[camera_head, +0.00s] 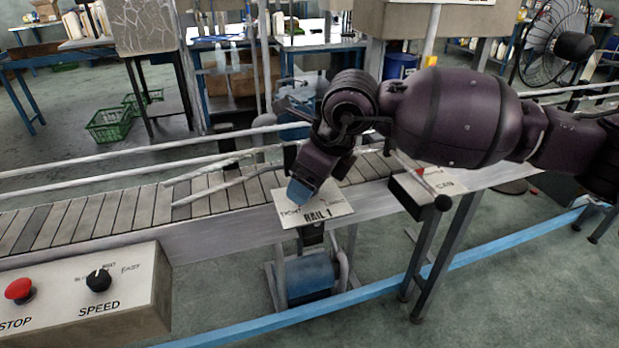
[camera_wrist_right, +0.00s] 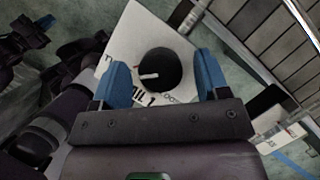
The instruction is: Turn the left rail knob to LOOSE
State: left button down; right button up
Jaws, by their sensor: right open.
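The rail knob (camera_wrist_right: 160,72) is round and black with a white pointer mark, in the right wrist view. Its mark points left in that view, toward partly hidden lettering. It sits on a white plate (camera_head: 333,208) marked "RAIL 1" on the conveyor's front side. My right gripper (camera_head: 299,192) comes down over this plate and hides the knob in the head view. Its two blue fingers (camera_wrist_right: 163,75) are open, one on each side of the knob, with a gap on both sides. My left gripper is not in view.
A control box with a red stop button (camera_head: 19,290) and a SPEED knob (camera_head: 98,280) stands at the lower left. Metal guide rails (camera_head: 130,152) run along the slatted conveyor (camera_head: 100,213).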

jog(key=c, duration=0.9)
